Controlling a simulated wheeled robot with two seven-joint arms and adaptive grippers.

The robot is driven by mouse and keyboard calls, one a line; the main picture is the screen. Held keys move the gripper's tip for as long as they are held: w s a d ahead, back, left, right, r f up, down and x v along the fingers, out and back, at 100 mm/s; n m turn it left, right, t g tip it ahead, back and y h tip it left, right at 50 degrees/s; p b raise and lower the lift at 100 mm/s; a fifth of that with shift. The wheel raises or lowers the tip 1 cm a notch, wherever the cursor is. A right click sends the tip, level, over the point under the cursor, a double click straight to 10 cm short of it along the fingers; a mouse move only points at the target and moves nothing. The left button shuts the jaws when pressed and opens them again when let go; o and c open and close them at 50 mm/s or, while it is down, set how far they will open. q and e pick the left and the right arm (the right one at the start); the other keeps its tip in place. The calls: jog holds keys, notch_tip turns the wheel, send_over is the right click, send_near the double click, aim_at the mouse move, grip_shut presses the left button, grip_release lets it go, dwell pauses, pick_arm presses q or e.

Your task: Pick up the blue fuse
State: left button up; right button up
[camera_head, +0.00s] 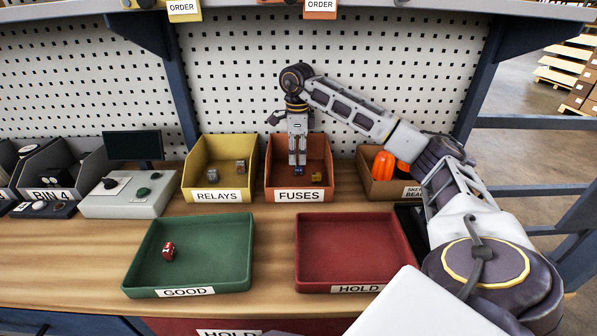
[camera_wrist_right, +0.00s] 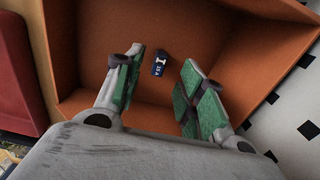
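The blue fuse (camera_head: 299,172) lies in the orange FUSES bin (camera_head: 298,196), low between my right gripper's fingertips. In the right wrist view the blue fuse (camera_wrist_right: 160,65), with white marking on its dark blue face, shows in the gap between the green finger pads on the bin floor. My right gripper (camera_head: 298,163) points down into the bin. In the wrist view this gripper (camera_wrist_right: 162,70) is open, with space on both sides of the fuse. My left gripper is out of view.
A yellow RELAYS bin (camera_head: 217,196) stands left of the FUSES bin, and a brown bin with orange items (camera_head: 384,165) stands right. In front are a green GOOD tray (camera_head: 210,230) with a red fuse (camera_head: 168,250) and an empty red HOLD tray (camera_head: 345,245). A pegboard (camera_head: 240,80) rises behind.

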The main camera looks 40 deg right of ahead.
aim_at(299, 166)
jog(key=shift+s+f, duration=0.1)
jog(key=shift+f, duration=0.35)
notch_tip(299, 166, down, 4)
jog(key=shift+d+f+b, duration=0.1)
jog(key=shift+d+b, duration=0.05)
jog(key=shift+b, duration=0.25)
jog(key=c, duration=0.9)
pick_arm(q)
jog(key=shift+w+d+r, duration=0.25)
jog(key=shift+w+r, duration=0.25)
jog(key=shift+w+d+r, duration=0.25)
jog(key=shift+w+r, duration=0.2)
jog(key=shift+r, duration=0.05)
pick_arm(e)
grip_shut()
